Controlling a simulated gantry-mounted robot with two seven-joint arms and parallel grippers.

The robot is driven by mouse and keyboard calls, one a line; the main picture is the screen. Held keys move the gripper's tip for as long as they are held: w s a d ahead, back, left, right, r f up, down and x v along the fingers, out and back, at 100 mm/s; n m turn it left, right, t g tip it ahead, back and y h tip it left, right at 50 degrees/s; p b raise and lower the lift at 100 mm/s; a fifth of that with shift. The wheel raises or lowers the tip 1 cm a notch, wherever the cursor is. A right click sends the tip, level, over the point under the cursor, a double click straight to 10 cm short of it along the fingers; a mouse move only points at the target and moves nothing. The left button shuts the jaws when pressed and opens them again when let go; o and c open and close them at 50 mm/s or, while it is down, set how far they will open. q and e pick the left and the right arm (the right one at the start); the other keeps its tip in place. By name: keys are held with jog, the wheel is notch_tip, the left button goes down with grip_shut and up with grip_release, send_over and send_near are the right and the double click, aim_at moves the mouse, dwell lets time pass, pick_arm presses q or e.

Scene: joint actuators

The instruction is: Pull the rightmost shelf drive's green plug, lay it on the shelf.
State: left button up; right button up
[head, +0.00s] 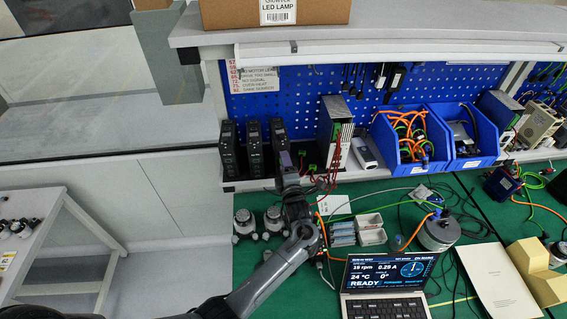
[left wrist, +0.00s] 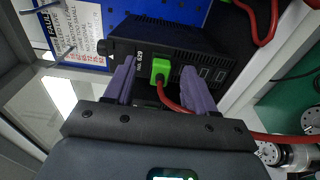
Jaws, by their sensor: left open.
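Three black drives stand in a row on the shelf (head: 208,187) at the left; the rightmost drive (head: 278,131) is partly behind my left gripper (head: 287,163) in the head view. In the left wrist view this black drive (left wrist: 200,47) fills the space ahead of the fingers. Its green plug (left wrist: 160,69) sits in the drive's face, with a red cable coming out of it. My left gripper (left wrist: 158,74) is open, its two purple fingers on either side of the plug, with gaps visible. My right gripper is not in view.
A silver power supply (head: 336,128) with red wires stands right of the drives. A label sheet (left wrist: 76,35) hangs on the pegboard.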

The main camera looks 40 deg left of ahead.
pick_arm(q)
jog(key=shift+a, duration=0.1)
dwell(0.8)
dwell(0.6)
jog(key=shift+b, duration=0.5)
grip_shut()
dwell(0.4)
